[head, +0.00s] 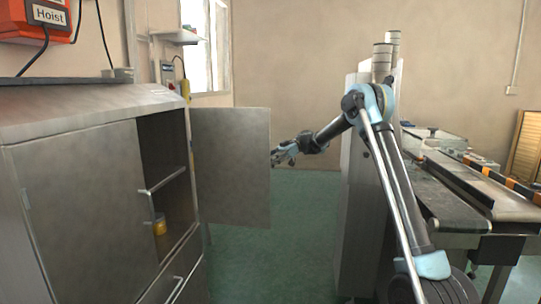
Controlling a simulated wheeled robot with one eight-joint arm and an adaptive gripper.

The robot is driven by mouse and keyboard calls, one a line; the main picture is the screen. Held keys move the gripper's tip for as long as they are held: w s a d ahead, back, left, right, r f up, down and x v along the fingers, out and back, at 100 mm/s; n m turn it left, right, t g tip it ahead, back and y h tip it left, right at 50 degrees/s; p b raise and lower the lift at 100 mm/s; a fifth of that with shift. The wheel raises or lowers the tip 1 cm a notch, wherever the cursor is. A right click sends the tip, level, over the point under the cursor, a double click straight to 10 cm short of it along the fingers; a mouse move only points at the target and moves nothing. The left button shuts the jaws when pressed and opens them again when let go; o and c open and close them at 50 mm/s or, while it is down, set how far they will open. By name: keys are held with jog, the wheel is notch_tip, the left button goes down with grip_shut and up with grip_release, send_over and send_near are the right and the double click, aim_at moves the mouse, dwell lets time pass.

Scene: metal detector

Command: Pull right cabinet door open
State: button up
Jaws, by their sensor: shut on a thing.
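The grey metal cabinet (70,97) stands at the left in the head view. Its right door (232,168) is swung wide open, standing out from the cabinet's right side. Its left door (85,205) is shut. My gripper (275,157) is at the free edge of the right door, about mid-height, and is shut on the door's edge or a handle there. The exact contact is too small to make out. The open right half shows a dark inside with a small yellow item (159,225) low down.
A conveyor machine (455,185) stands at the right, with a tall grey cabinet (357,190) beside my arm. Green floor (300,225) is clear between the open door and that cabinet. A red hoist box (45,14) hangs on the left wall.

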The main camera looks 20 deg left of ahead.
jog(key=w+a+r, duration=0.1)
jog(key=w+a, duration=0.1)
jog(key=w, duration=1.1)
jog(key=shift+a+r, duration=0.25)
jog(key=shift+a, duration=0.15)
dwell(0.9)
jog(key=shift+w, duration=0.1)
